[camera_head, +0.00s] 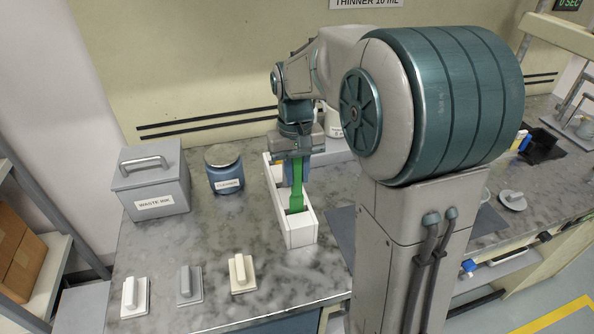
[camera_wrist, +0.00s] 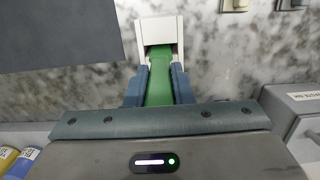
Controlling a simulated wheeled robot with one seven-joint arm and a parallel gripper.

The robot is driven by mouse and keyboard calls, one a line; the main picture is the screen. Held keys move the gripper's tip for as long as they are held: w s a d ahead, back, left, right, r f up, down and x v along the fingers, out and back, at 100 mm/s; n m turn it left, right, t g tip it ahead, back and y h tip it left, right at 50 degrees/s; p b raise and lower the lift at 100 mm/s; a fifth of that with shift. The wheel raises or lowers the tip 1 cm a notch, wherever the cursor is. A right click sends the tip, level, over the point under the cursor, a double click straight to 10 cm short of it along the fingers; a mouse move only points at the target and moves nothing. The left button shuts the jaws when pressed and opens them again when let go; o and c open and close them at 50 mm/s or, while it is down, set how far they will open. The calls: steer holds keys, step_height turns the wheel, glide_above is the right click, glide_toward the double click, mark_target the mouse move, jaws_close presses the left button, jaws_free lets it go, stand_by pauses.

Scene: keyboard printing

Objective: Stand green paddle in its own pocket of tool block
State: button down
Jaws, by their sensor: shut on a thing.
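The green paddle (camera_head: 297,190) hangs upright from my gripper (camera_head: 297,172), which is shut on its upper part. The wrist view shows the paddle (camera_wrist: 159,80) between my two blue fingers (camera_wrist: 158,88). The white tool block (camera_head: 302,238) is a long, narrow open box on the bench, below my gripper. The paddle's wide lower end is at the block's near-end pocket, seemingly within its walls; how deep it sits I cannot tell. The near end of the block also shows in the wrist view (camera_wrist: 161,27). My gripper hides the block's middle.
A grey waste ink box (camera_head: 152,185) and a blue cleaner jar (camera_head: 224,172) stand left of the block. Several small handled blocks, one cream (camera_head: 241,275), line the front edge. A dark mat (camera_head: 342,228) lies right of the block. Bench between block and handled pieces is clear.

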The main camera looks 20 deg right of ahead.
mark_target(297, 196)
steer(key=shift+f+b, duration=1.4)
steer(key=shift+f, duration=0.75)
steer(key=c, duration=1.2)
jaws_free()
steer(key=shift+o, duration=0.2)
steer(key=shift+r, duration=0.1)
steer(key=shift+r+p, duration=2.9)
steer(key=shift+r, duration=0.6)
